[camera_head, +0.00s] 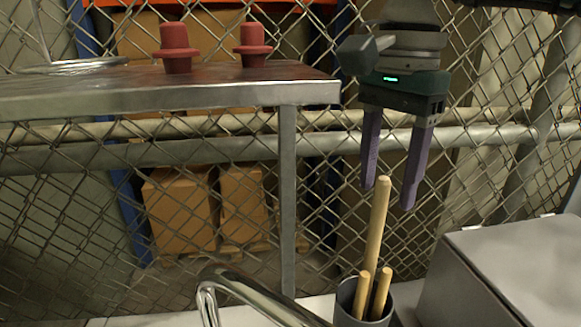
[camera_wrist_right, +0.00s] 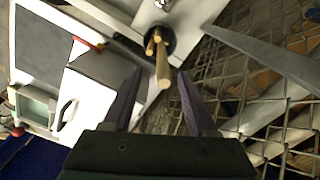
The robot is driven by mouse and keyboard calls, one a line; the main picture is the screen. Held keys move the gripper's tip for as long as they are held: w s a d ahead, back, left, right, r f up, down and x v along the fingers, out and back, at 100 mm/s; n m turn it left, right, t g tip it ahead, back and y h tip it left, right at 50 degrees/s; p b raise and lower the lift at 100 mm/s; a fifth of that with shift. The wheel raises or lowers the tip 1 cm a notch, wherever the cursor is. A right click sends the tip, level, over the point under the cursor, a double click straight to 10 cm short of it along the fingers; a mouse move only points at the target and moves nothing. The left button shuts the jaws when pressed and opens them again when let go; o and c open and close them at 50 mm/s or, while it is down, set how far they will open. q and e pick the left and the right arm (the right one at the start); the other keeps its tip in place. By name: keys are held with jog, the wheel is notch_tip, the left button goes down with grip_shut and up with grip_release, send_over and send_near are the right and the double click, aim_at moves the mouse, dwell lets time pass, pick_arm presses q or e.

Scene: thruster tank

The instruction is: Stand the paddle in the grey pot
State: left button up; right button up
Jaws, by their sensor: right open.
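The grey pot (camera_head: 347,297) stands on the white surface at the bottom of the head view, and its dark round rim shows in the right wrist view (camera_wrist_right: 172,46). Several wooden rods stand in it. The tallest rod (camera_head: 376,225), likely the paddle's handle, rises well above two shorter ones and also shows in the right wrist view (camera_wrist_right: 162,68). Its lower end is hidden in the pot. My right gripper (camera_head: 388,195) is open and empty, pointing down, its purple fingers around or just beside the tall rod's top; depth is unclear. My left gripper is not in view.
A curved metal tap (camera_head: 235,283) is left of the pot. A grey box (camera_head: 510,265) is close on its right. A metal table (camera_head: 150,90) with two red hat-shaped parts (camera_head: 176,48) (camera_head: 252,45) stands behind left. Chain-link fence fills the background.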

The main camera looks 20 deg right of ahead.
notch_tip(320, 180, up, 9)
jog(key=shift+r+b, duration=0.1)
jog(key=shift+b, duration=1.05)
jog(key=shift+r, duration=0.4)
